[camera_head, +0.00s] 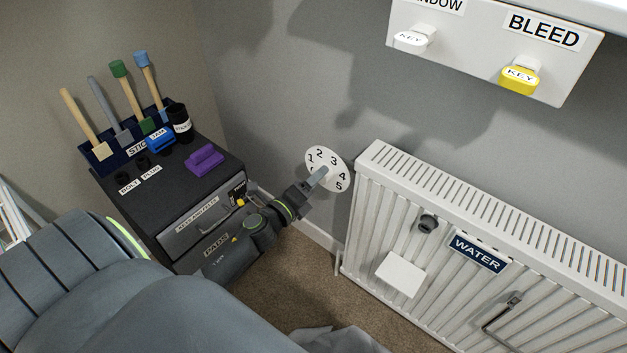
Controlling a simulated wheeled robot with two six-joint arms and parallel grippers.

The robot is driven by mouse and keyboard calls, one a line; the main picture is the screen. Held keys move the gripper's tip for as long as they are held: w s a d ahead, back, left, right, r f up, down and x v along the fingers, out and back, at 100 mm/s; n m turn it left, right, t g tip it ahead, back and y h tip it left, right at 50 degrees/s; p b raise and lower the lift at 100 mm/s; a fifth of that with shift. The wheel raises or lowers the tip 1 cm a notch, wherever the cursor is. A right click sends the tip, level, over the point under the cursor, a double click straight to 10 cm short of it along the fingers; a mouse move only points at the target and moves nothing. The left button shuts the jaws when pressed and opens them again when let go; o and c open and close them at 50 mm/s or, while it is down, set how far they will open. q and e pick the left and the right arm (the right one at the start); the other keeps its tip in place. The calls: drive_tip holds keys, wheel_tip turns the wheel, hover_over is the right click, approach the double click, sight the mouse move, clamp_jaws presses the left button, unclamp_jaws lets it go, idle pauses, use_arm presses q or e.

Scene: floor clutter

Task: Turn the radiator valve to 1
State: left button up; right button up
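The radiator valve shows a white round dial (340,172) with black numbers 1 to 5, beside the upper left end of the white radiator (372,215). Numbers 1 and 2 are at its upper left, 3 and 4 at the right, and 5 at the lower right. My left gripper (306,190) reaches in from the lower left, its tip right at the dial. A light grey-blue piece (318,178) lies between the gripper and the dial centre; I cannot tell whether it is the valve's pointer or a finger. The dial's lower left is hidden. My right gripper is out of view.
A dark cabinet (225,172) with drawers stands at the left, bearing a purple block (204,160) and a tool rack (100,152). A key panel (468,62) hangs upper right. A WATER sign (479,252) and white square plate (400,274) are on the radiator front.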

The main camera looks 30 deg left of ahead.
use_arm(q)
drive_tip(key=c, duration=0.8)
